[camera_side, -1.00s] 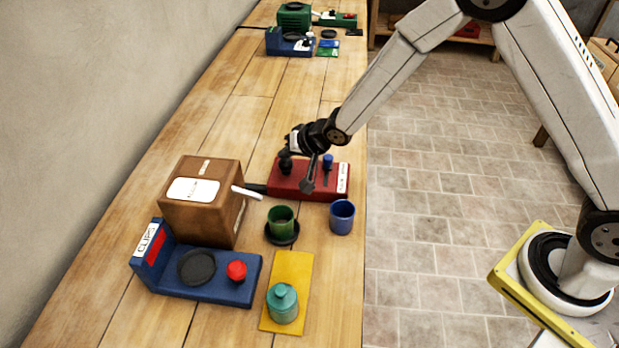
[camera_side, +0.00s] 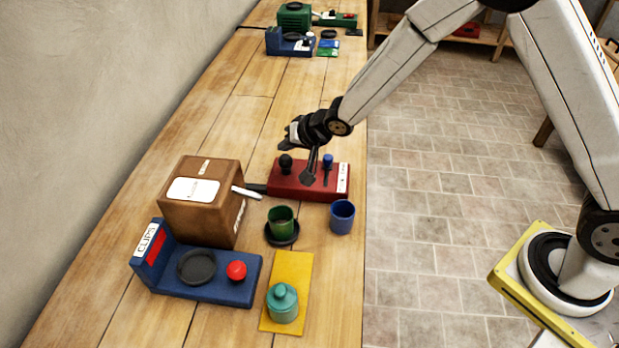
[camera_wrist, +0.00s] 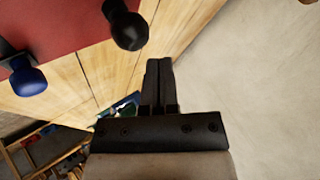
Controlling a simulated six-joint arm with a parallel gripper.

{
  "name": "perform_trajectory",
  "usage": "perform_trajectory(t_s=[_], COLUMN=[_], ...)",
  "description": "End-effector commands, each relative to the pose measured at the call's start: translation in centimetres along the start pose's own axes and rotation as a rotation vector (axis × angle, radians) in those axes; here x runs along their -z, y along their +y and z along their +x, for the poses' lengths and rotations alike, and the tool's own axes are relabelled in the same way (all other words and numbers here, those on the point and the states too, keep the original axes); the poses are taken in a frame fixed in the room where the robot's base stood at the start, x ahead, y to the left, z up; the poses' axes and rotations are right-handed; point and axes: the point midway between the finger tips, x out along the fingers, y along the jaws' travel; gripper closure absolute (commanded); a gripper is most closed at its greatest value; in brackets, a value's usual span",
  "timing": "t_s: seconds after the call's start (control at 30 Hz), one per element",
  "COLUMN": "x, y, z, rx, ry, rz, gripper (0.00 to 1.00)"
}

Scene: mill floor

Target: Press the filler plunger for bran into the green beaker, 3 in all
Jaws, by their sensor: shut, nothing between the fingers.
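A red unit (camera_side: 305,188) carries a black knob (camera_side: 285,163) and a blue knob (camera_side: 328,160), with a label too small to read at its right end. A dark rod sticks out of its left side. The green beaker (camera_side: 281,221) stands upright on a dark saucer in front; its contents cannot be made out. My gripper (camera_side: 286,143) is shut and empty, just above the black knob, seemingly apart from it. In the wrist view the shut fingers (camera_wrist: 159,65) point up, with the black knob (camera_wrist: 128,28) to their upper left and the blue knob (camera_wrist: 28,78) farther left.
A blue cup (camera_side: 342,218) stands right of the beaker. A brown box (camera_side: 200,215) with a white handle stands left. A blue unit (camera_side: 215,288) with a red button and a teal jar (camera_side: 282,304) on a yellow mat (camera_side: 295,262) are nearer.

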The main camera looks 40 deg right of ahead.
Motion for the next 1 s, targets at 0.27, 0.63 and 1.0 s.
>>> perform_trajectory(t_s=[0.27, 0.63, 1.0], x=[0.9, 2.2, 2.5], y=[-0.9, -2.2, -2.5], z=[-1.2, -3.0, -3.4], rx=[0.002, 0.001, 0.000], ry=[0.001, 0.001, 0.001], rz=[-0.001, -0.001, 0.000], gripper=[1.00, 1.00, 1.00])
